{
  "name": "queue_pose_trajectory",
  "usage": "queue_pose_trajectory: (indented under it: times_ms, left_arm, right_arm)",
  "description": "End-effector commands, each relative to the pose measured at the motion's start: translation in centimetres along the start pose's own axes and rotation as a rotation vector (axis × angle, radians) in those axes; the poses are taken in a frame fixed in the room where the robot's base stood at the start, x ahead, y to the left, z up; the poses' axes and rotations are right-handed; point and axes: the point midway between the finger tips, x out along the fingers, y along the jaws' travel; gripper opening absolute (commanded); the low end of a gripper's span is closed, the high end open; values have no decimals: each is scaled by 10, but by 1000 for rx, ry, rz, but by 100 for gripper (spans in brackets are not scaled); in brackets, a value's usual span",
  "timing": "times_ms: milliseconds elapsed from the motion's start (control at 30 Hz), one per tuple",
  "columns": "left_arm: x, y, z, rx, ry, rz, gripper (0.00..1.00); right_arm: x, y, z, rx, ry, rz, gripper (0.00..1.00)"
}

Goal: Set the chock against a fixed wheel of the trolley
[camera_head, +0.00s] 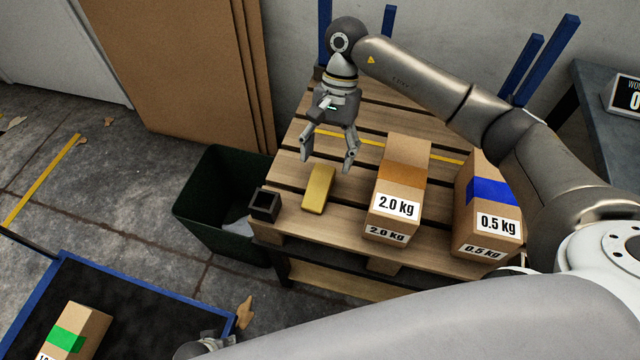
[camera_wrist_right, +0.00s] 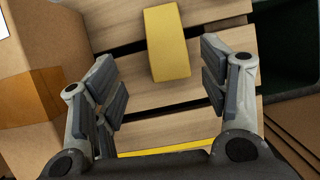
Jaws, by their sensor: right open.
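The chock, a yellow wedge-like block (camera_head: 318,189), lies on the slatted wooden pallet (camera_head: 345,225) near its left front part. My right gripper (camera_head: 328,165) points down above and just behind the chock, open and empty. In the right wrist view the chock (camera_wrist_right: 166,42) lies ahead of the open fingers (camera_wrist_right: 168,85), roughly centred between them and not gripped. The trolley (camera_head: 150,300), a dark deck with a blue frame, is at the lower left; its wheels are not visible. A small part of my left gripper (camera_head: 207,345) shows at the bottom edge, mostly hidden by my arm.
A carton marked 2.0 kg (camera_head: 400,175) stands right of the chock; a 0.5 kg carton (camera_head: 487,225) stands farther right. A small dark hollow block (camera_head: 265,204) sits left of the chock. A dark green bin (camera_head: 215,190) stands beside the pallet. A green-taped carton (camera_head: 85,325) is on the trolley.

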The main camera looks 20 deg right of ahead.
Motion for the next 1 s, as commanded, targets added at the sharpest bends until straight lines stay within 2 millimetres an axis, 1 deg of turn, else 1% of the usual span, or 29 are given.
queue_pose_trajectory:
  times_ms: [167, 333, 467, 567, 767, 1000]
  left_arm:
    - [0, 0, 0, 0, 0, 0, 40]
    - [2, 0, 4, 1, -6, 0, 40]
    - [3, 0, 4, 1, -5, -1, 40]
    - [3, -1, 4, 1, -4, -1, 40]
    - [3, 0, 3, 1, -2, -1, 40]
    - [3, 0, 3, 1, -2, -1, 40]
  right_arm:
    - [14, -2, 1, -2, -2, 0, 68]
    - [40, -9, 1, -3, -6, 0, 68]
    - [55, -8, 0, -1, -4, 0, 68]
    - [59, -8, 0, -1, -1, -2, 68]
    - [59, -8, 0, -1, -1, -2, 68]
    - [59, -8, 0, -1, -1, -1, 37]
